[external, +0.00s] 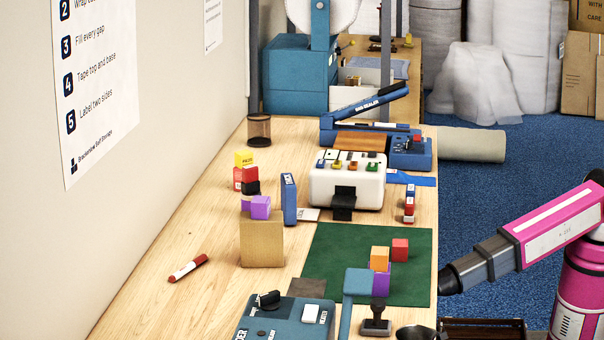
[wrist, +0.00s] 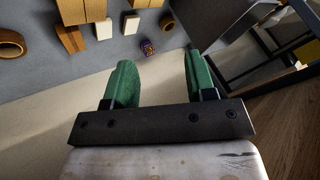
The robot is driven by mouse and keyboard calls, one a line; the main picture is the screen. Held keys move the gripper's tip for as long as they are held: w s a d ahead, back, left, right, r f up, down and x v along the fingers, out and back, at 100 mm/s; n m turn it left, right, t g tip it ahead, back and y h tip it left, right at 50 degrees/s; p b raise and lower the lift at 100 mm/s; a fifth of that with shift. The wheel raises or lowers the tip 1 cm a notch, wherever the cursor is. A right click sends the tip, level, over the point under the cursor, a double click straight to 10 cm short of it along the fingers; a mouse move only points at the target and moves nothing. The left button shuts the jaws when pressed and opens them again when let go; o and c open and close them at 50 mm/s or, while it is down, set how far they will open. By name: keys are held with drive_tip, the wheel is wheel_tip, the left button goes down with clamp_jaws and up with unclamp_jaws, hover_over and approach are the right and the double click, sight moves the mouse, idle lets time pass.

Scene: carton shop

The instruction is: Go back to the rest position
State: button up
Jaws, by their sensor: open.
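My gripper (wrist: 160,62) shows in the wrist view with its two green fingers apart and nothing between them. In the external view part of my pink and grey arm reaches in from the right, beside the workbench (external: 150,285); I cannot make out the green fingers there. A green mat (external: 325,262) lies on the bench. On it are an orange cube (external: 379,253), a purple cube (external: 381,285) and a red cube (external: 400,250). The orange cube is above the purple one.
The wrist view shows a tape roll (wrist: 11,43) and a small purple object (wrist: 147,47).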

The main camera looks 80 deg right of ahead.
drive_tip(key=s+d+f+m+g+h, duration=0.1)
drive_tip(key=s+d+m+h, duration=0.1)
drive_tip(key=d, duration=1.8)
drive_tip(key=s+d+f+m+g+h, duration=0.1)
drive_tip(key=s+d+h, duration=0.4)
drive_tip(key=d, duration=1.5)
drive_tip(key=shift+s+d+f+m+g, duration=0.25)
drive_tip(key=shift+f+m, duration=0.35)
drive_tip(key=shift+m, duration=0.6)
